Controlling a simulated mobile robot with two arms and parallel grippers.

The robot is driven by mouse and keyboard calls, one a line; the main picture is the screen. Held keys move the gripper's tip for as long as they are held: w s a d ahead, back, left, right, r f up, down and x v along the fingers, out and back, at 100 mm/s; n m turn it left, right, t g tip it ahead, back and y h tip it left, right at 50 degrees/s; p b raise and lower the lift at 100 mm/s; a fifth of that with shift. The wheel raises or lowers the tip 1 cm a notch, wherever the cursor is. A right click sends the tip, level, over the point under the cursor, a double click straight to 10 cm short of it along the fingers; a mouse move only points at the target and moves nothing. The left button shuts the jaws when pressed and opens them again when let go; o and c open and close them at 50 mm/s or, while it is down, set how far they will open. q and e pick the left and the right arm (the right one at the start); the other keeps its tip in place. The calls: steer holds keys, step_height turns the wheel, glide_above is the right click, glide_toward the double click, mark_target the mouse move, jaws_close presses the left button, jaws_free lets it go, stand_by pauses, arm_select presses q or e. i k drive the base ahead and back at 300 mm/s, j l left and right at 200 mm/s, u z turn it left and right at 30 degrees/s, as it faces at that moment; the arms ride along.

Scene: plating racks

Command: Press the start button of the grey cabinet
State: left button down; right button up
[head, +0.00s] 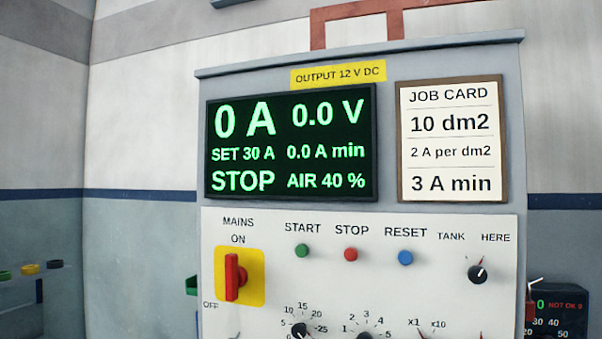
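The grey cabinet (290,82) fills the middle of the head view. Its white front panel (370,285) carries a green button (302,251) under the word START. A red button (351,254) sits under STOP and a blue button (405,257) under RESET. The display (290,143) reads 0 A, 0.0 V, SET 30 A, 0.0 A min, STOP and AIR 40 %. The red mains switch (233,277) on its yellow plate stands upright, towards ON. Neither of my grippers is in view.
A job card (451,140) reads 10 dm2, 2 A per dm2, 3 A min. A TANK/HERE selector (478,272) points up towards HERE. Several knobs line the panel's lower edge, partly cut off. A dark meter (557,310) stands at lower right. Nothing blocks the three buttons.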

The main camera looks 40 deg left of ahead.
mark_target(301, 250)
steer(key=u, duration=0.95)
